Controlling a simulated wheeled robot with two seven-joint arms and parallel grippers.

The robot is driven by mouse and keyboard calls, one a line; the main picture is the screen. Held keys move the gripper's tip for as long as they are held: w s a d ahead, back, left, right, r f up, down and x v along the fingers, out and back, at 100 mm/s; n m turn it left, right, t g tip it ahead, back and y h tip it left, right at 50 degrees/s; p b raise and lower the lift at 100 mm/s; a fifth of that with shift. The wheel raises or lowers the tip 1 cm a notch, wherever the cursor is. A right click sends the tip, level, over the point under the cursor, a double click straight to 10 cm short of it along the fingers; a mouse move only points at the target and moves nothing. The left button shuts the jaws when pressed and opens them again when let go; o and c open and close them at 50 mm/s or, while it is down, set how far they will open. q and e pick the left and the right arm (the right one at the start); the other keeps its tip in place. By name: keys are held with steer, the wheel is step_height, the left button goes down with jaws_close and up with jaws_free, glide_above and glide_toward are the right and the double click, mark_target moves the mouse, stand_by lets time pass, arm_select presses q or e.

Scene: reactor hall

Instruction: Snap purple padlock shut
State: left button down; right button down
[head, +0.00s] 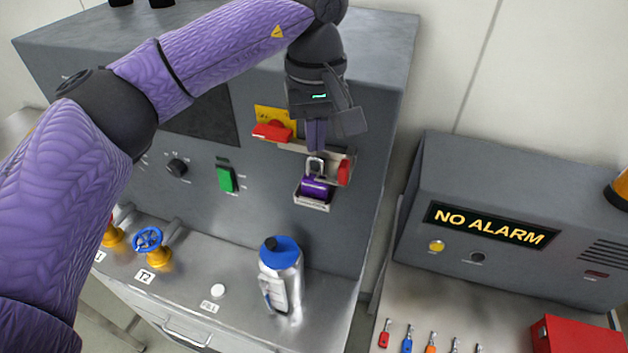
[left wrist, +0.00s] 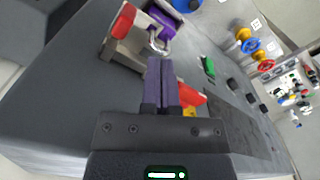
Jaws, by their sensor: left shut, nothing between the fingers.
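The purple padlock (head: 315,188) sits in a small grey holder (head: 312,204) on the front of the grey cabinet. Its silver shackle (head: 316,166) points up; I cannot tell for sure whether it is latched. The padlock also shows in the left wrist view (left wrist: 165,24), partly cut by narrow view, with its shackle (left wrist: 158,44) just beyond my fingertips. My left gripper (head: 316,148) is shut and empty, fingers pointing down right above the shackle. In the left wrist view its fingers (left wrist: 160,62) are together. I cannot tell whether they touch the shackle. My right gripper is not in view.
A red block (head: 344,172) sits right of the padlock, and a red handle (head: 272,131) on a yellow plate to its left. A green switch (head: 226,179), blue valve (head: 148,240) and blue-capped bottle (head: 281,272) are nearby. A NO ALARM box (head: 491,224) stands right.

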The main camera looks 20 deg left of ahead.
arm_select(q)
steer(key=shift+f+b, duration=0.95)
steer(key=shift+f, duration=0.45)
steer(key=shift+r, duration=0.15)
step_height(320, 180, up, 6)
steer(key=p, duration=0.5)
stand_by(0.3)
